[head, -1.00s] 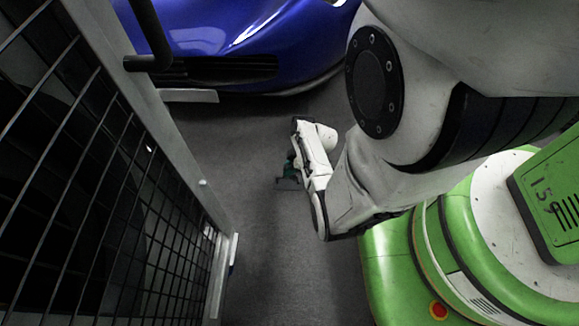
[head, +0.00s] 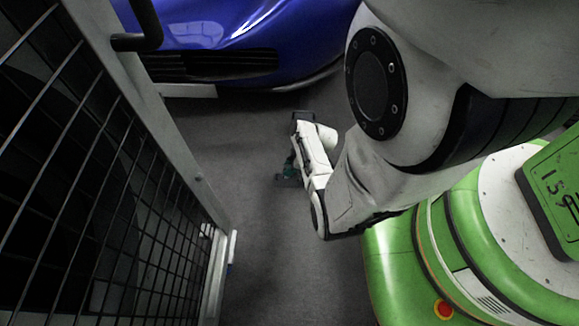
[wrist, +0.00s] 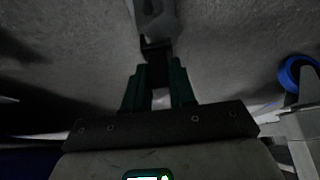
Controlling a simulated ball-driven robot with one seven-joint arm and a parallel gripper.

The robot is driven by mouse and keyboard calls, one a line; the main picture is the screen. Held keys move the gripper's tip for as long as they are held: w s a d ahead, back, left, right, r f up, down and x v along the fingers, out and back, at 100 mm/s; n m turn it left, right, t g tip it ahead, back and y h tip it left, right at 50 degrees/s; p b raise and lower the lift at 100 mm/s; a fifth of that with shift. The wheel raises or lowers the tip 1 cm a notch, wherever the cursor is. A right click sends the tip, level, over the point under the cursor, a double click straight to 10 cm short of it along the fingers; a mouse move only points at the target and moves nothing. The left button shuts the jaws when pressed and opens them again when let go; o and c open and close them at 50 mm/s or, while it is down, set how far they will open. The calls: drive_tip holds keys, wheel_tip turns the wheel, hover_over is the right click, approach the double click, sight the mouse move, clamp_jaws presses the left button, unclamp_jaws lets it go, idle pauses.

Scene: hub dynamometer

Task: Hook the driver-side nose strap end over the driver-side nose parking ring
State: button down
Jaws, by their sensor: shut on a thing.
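My gripper (wrist: 158,75) shows in the wrist view with two green fingers closed on a dark piece (wrist: 157,47), which appears to be the strap end. In the head view my gripper (head: 288,174) is low over the grey floor, left of my white forearm, and the held piece is too small to make out. A blue car's nose (head: 240,35) is beyond it, apart from the gripper. I cannot make out the parking ring in either view.
A wire-mesh fence panel (head: 120,190) with a grey post (head: 165,130) stands close on the left. A blue ring-shaped part (wrist: 298,73), possibly a wheel, is at the right of the wrist view beside a pale frame. Bare floor (head: 290,260) lies between fence and my green base.

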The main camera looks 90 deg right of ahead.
drive_tip(key=c, duration=0.8)
unclamp_jaws()
drive_tip(key=shift+c, duration=0.2)
drive_tip(key=p+v, duration=0.6)
drive_tip(key=v, duration=0.4)
drive_tip(key=shift+s+r, duration=0.2)
drive_tip(key=shift+r, duration=0.2)
